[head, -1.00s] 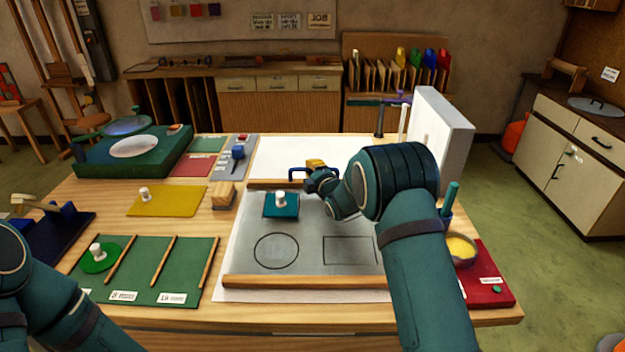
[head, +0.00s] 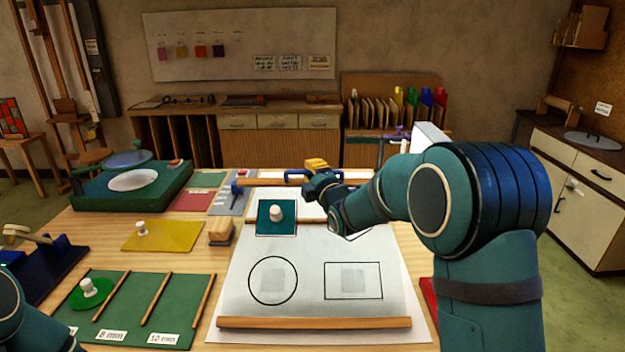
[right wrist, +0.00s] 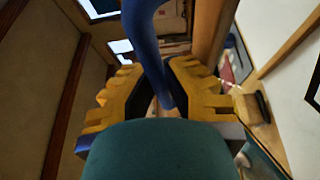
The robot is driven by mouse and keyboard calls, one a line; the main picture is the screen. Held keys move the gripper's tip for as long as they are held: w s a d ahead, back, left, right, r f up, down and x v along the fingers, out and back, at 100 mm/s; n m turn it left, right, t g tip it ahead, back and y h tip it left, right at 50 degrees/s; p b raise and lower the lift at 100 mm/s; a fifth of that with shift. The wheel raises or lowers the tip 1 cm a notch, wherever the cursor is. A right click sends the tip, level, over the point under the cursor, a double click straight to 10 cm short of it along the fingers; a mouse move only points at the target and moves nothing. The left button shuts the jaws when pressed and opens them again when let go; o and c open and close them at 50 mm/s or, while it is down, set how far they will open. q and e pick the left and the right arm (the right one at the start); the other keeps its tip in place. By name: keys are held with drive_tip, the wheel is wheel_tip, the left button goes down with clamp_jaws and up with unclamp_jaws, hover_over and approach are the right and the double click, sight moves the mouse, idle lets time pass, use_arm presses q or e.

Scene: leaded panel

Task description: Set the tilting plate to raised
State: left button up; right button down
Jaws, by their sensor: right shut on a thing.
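The pale tilting plate (head: 315,255) has a drawn circle and a drawn rectangle, with a wooden strip (head: 315,323) along its near edge. A wooden bar with a blue handle (head: 290,177) is at its far side; how steeply the plate tilts is hard to tell. My right gripper (head: 318,170), with yellow fingers, is shut on the blue handle. In the right wrist view a blue bar (right wrist: 152,50) runs between the fingers (right wrist: 155,100). My right arm hides the plate's far right part. Only part of my left arm shows at the lower left; its gripper is out of view.
A teal square piece with a white knob (head: 276,216) is on the plate's upper left. Left of the plate are a yellow sheet (head: 165,236), a wooden block (head: 221,232) and a green divided tray (head: 125,312). A green turntable box (head: 92,190) stands farther back.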

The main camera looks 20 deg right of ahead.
drive_tip(key=shift+s+a+r, duration=0.25)
drive_tip(key=shift+s+r, duration=0.4)
drive_tip(key=shift+r, duration=0.15)
drive_tip(key=c, duration=1.3)
unclamp_jaws()
drive_tip(key=shift+s, duration=0.15)
drive_tip(key=s, duration=0.4)
drive_tip(key=s+d, duration=0.1)
drive_tip(key=s, duration=0.6)
drive_tip(key=shift+s+d+f, duration=0.15)
drive_tip(key=shift+s+f, duration=0.1)
drive_tip(key=shift+s, duration=0.15)
